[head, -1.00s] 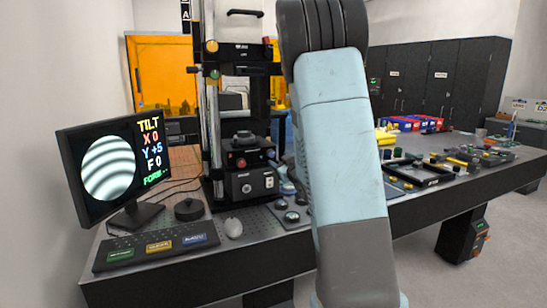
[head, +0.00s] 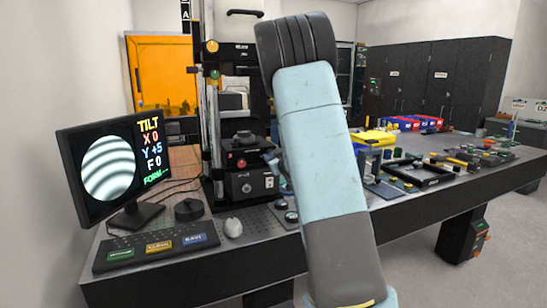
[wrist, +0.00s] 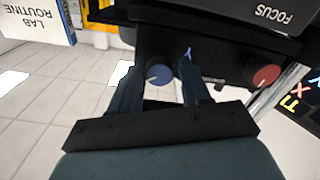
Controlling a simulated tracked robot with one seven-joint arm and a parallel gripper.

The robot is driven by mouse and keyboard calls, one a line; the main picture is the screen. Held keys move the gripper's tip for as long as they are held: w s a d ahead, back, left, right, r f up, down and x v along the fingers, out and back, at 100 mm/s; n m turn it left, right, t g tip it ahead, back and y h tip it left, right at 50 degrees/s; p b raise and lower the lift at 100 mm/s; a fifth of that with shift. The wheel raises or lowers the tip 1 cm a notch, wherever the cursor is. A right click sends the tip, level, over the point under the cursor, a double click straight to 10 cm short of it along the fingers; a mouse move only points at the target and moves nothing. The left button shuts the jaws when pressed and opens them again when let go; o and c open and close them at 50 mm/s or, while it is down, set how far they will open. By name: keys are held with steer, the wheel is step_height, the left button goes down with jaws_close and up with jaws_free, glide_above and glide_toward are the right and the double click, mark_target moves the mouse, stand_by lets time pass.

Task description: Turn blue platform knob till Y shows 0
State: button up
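The blue platform knob (wrist: 158,75) shows in the wrist view, on the dark stage. My gripper (wrist: 158,62) is open, with one finger to each side of the blue knob. I see no finger clearly touching it, and cannot tell how far the fingertips reach along it. In the head view my arm hides most of the gripper, and the blue knob cannot be made out. The monitor (head: 112,168) reads TILT, X 0, Y +5, F 0, with curved fringes in a round picture.
A red knob (wrist: 265,75) sits right of the blue one, under the FOCUS label (wrist: 272,14); it also shows in the head view (head: 241,163). A mouse (head: 233,228), a black dial (head: 189,210) and a button panel (head: 157,247) lie on the bench's front left.

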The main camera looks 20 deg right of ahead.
steer(key=c, duration=0.8)
steer(key=shift+n, duration=0.4)
steer(key=n, duration=0.4)
steer(key=shift+n, duration=0.4)
steer(key=n, duration=0.6)
steer(key=shift+a+f, duration=0.1)
steer(key=shift+f, duration=0.1)
steer(key=o, duration=0.7)
steer(key=shift+s, duration=0.1)
steer(key=o, duration=0.4)
steer(key=shift+r, duration=0.1)
steer(key=shift+c, duration=0.2)
